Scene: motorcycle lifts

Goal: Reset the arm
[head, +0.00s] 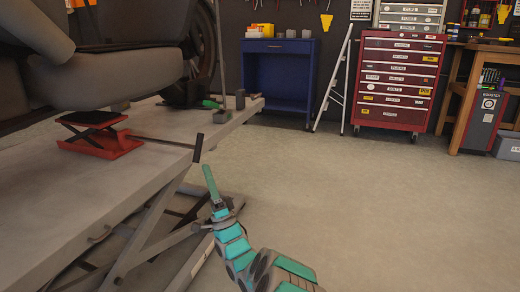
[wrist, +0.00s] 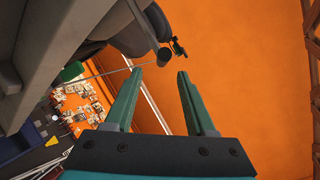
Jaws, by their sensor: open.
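My arm (head: 238,256) rises from the bottom of the head view, bent, with teal and grey links. My gripper (head: 209,183) is at its upper end, beside the near edge of the motorcycle lift, pointing up and slightly left. In the wrist view my gripper (wrist: 160,73) shows two teal fingers spread apart with nothing held between them. A dark cylindrical part of the vehicle shows beyond the fingertips there. In the head view the fingers overlap, so the gap cannot be made out.
The grey lift platform (head: 130,182) fills the left, with a red jack (head: 100,145) on it and a motorcycle above. A blue cabinet (head: 279,75), a white ladder (head: 333,82) and a red tool chest (head: 400,84) stand at the back. The floor (head: 390,210) to the right is clear.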

